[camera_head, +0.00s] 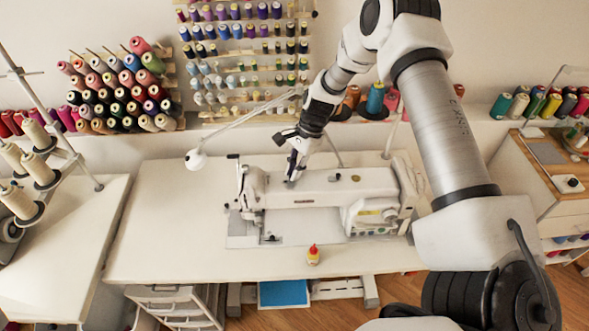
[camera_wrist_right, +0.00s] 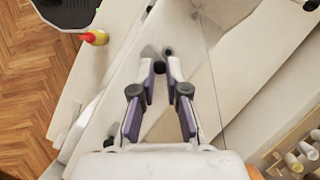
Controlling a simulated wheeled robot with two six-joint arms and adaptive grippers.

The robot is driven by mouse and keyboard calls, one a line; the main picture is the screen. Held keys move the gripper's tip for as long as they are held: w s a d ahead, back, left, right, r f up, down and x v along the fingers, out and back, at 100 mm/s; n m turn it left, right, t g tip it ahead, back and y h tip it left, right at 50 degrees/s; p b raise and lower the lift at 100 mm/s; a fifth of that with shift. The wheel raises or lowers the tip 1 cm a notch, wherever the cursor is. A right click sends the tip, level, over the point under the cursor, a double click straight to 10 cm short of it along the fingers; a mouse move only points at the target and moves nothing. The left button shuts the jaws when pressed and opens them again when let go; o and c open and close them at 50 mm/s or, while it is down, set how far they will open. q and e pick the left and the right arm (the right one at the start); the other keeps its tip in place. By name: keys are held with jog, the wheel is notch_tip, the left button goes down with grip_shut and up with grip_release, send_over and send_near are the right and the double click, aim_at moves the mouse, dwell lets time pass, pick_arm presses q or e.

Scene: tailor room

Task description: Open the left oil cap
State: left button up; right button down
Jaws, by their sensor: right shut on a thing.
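The white sewing machine (camera_head: 330,187) stands on the white table, and its top fills the middle of the right wrist view (camera_wrist_right: 160,100). My right gripper (camera_head: 291,181) reaches down onto the left part of the machine's top. Its fingertips (camera_wrist_right: 161,72) are close together, shut on the left oil cap, which the fingers hide. A small dark cap (camera_head: 334,177) sits on the machine's top to the right of the gripper. A small yellow oil bottle with a red tip (camera_head: 314,255) stands upright on the table in front of the machine. My left gripper is not in view.
The white table (camera_head: 160,230) is clear left of the machine. A thin lamp arm with a white head (camera_head: 196,159) reaches over the table behind. Thread racks (camera_head: 115,90) line the wall. A spool stand (camera_head: 40,170) is at the left, a wooden cabinet (camera_head: 545,185) at the right.

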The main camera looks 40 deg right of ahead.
jog(key=shift+s+a+f, duration=0.1)
jog(key=shift+s+f, duration=0.15)
jog(key=c, duration=1.2)
grip_release()
jog(key=shift+o, duration=0.2)
jog(key=shift+w, duration=0.2)
jog(key=shift+r, duration=0.1)
jog(key=v, duration=1.2)
